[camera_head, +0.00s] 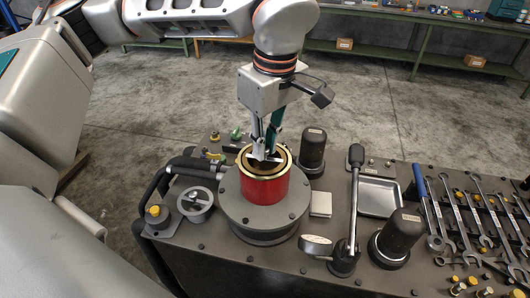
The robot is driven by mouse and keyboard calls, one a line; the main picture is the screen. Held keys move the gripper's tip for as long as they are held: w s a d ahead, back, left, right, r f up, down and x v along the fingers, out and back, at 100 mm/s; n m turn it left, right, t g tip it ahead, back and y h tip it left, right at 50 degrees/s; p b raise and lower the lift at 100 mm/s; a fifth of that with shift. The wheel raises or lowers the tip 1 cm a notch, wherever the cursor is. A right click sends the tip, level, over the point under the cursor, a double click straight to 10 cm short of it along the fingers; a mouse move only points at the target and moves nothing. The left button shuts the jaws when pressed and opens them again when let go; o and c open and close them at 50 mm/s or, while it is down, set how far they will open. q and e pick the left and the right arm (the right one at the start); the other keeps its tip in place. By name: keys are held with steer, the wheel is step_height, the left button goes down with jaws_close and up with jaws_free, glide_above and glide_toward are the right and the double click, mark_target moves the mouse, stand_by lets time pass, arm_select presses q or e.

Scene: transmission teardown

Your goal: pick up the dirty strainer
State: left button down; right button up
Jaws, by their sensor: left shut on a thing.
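A red cylindrical housing (265,185) with a brass-coloured rim stands upright on a round grey flange on the workbench. Inside its open top sits a dark round part (256,168), which appears to be the dirty strainer; most of it is hidden by the housing wall and my fingers. My left gripper (263,156) comes down from above, with its fingertips at the mouth of the housing, shut on this dark part. My right gripper is not in view.
Dark capped cylinders (312,150) stand close by. Several wrenches (470,225) lie at the far right. A hose handle (192,165) is at the left.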

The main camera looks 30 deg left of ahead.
arm_select(q)
step_height(320, 180, up, 17)
steer(key=p, duration=0.1)
stand_by(0.3)
